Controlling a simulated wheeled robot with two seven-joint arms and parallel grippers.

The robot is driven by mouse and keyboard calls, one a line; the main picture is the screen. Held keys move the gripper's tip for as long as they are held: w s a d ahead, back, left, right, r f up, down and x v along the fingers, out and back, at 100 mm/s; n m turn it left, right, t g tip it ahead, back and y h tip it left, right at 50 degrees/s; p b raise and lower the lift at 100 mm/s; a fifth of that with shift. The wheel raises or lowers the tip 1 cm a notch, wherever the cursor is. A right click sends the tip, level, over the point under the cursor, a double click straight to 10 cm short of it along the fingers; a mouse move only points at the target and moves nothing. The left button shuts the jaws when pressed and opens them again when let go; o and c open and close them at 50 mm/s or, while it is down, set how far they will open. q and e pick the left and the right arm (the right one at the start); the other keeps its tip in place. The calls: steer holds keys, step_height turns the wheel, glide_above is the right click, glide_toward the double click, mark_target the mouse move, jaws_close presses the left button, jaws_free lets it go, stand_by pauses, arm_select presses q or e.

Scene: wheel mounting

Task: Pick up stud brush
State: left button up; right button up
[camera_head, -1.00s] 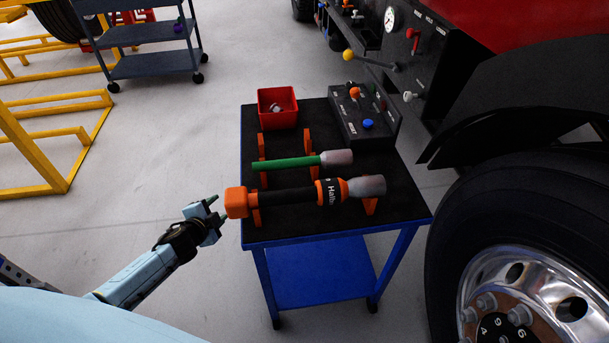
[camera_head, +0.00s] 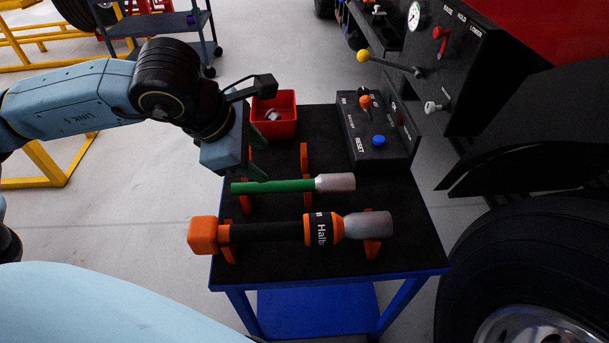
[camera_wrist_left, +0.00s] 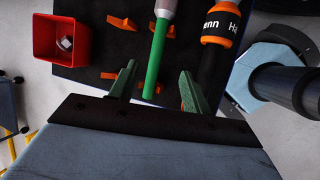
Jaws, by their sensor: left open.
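The stud brush (camera_head: 275,186) has a green handle and a pale grey-pink head, and lies across orange holders on the black top of the blue cart. It also shows in the left wrist view (camera_wrist_left: 157,60). My left gripper (camera_head: 258,160) is open at the handle end of the brush. In the left wrist view, the handle lies between my two green fingers (camera_wrist_left: 157,88), with a gap on each side. I cannot tell whether the fingers are above the handle or level with it. My right gripper is not in view.
A black and orange power tool (camera_head: 270,233) lies close beside the brush, nearer me. A red bin (camera_head: 274,115) and a black control box (camera_head: 375,135) stand at the back of the cart (camera_head: 330,273). A truck wheel (camera_head: 530,270) is at the right.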

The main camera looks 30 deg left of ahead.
arm_select(q)
steer(key=b, duration=0.2)
glide_above(285, 184)
steer(key=s, duration=0.3)
step_height(285, 184, down, 6)
steer(key=x, duration=0.2)
steer(key=a+b+x, duration=0.1)
steer(key=x, duration=0.2)
steer(key=shift+a+f, duration=0.1)
steer(key=shift+f, duration=0.2)
steer(key=shift+w+f, duration=0.25)
steer(key=shift+f, duration=0.15)
jaws_close()
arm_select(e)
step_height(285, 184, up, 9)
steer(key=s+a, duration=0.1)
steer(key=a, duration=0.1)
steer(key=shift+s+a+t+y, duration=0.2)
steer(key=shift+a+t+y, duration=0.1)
